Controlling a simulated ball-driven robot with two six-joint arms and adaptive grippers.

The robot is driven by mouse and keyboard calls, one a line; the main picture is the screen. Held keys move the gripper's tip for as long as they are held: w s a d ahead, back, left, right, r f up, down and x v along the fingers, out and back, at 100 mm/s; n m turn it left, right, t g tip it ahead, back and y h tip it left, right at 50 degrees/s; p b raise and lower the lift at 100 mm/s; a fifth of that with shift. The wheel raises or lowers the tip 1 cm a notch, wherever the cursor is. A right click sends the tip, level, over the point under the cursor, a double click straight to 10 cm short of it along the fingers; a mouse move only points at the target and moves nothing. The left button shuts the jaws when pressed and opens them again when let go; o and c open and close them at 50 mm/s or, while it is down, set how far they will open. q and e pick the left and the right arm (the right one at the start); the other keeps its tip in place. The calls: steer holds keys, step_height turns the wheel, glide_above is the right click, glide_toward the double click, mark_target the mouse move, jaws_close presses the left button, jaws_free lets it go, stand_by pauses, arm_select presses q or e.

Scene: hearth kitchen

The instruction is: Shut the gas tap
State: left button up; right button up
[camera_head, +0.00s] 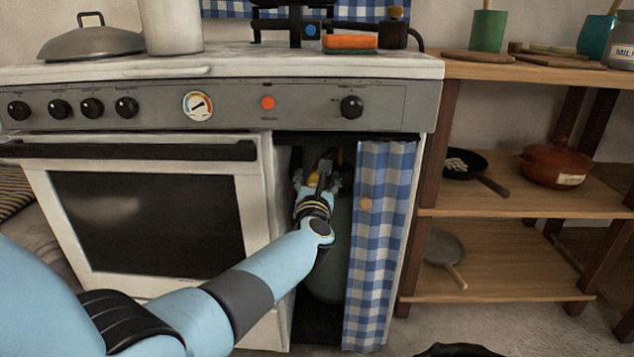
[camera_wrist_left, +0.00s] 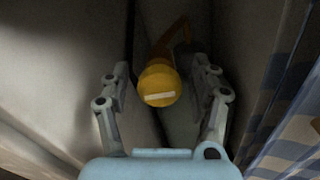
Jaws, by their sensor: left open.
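The yellow gas tap (camera_head: 314,180) is in the open cupboard beside the oven, mostly hidden behind my left gripper (camera_head: 318,177). In the left wrist view, the tap's round yellow knob (camera_wrist_left: 158,88) has a pale bar across its face, running roughly sideways in the picture. My left gripper (camera_wrist_left: 160,82) is open, with one finger on each side of the knob. Gaps show between the knob and both fingers. Below it in the head view is the grey-green gas bottle (camera_head: 330,270), partly hidden by my arm. My right gripper does not show.
A blue checked curtain (camera_head: 378,250) with a round wooden knob hangs close to the right of my gripper. The white oven (camera_head: 150,225) stands left of the opening, and the stove's control panel (camera_head: 235,104) is above. Wooden shelves (camera_head: 530,205) with pans stand at right.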

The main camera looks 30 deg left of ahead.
arm_select(q)
steer(key=c, duration=1.2)
